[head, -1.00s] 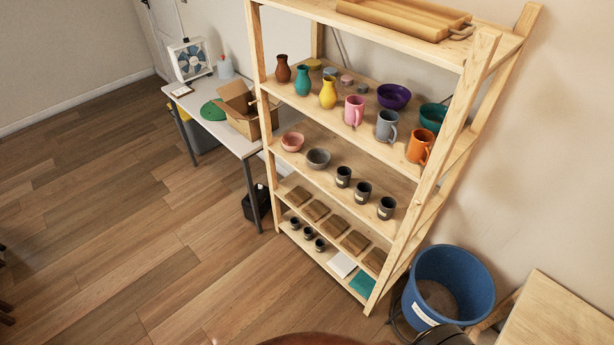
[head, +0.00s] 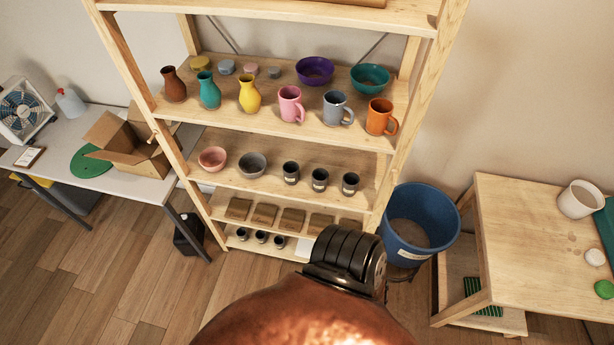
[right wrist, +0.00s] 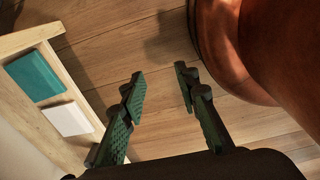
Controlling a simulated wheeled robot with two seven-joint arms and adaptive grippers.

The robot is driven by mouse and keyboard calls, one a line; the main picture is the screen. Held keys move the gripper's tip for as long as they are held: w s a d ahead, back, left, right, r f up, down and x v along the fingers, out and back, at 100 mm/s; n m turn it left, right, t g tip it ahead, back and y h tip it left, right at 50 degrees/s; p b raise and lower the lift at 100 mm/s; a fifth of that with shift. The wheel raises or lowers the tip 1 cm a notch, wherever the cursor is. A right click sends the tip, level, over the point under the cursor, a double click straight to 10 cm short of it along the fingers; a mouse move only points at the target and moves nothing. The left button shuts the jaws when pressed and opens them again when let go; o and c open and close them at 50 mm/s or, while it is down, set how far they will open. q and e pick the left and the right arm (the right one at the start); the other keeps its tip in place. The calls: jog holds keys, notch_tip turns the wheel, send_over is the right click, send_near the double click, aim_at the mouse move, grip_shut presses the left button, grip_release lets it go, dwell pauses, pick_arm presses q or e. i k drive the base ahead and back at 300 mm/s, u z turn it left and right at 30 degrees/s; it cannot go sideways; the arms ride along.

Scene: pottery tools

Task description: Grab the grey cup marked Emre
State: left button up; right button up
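Three dark grey cups with small pale labels stand in a row on the middle shelf in the head view: a left one (head: 291,173), a middle one (head: 320,180) and a right one (head: 350,184). The label writing is too small to read, so I cannot tell which is marked Emre. Several smaller dark cups (head: 261,237) stand on the bottom shelf. A lighter grey mug (head: 337,108) stands on the shelf above. My right gripper (right wrist: 161,88) is open and empty, with floor visible between its fingers in the right wrist view. My left gripper is not in view.
The wooden shelf unit (head: 272,127) also holds vases, mugs, bowls and brown blocks. A blue bin (head: 419,225) stands at its right, beside a wooden table (head: 530,240). A white table (head: 125,181) stands at left. Floor is clear in front.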

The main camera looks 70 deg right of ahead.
aim_at(320, 177)
jog(key=z, duration=0.45)
jog(key=i, duration=0.75)
jog(key=z, duration=0.75)
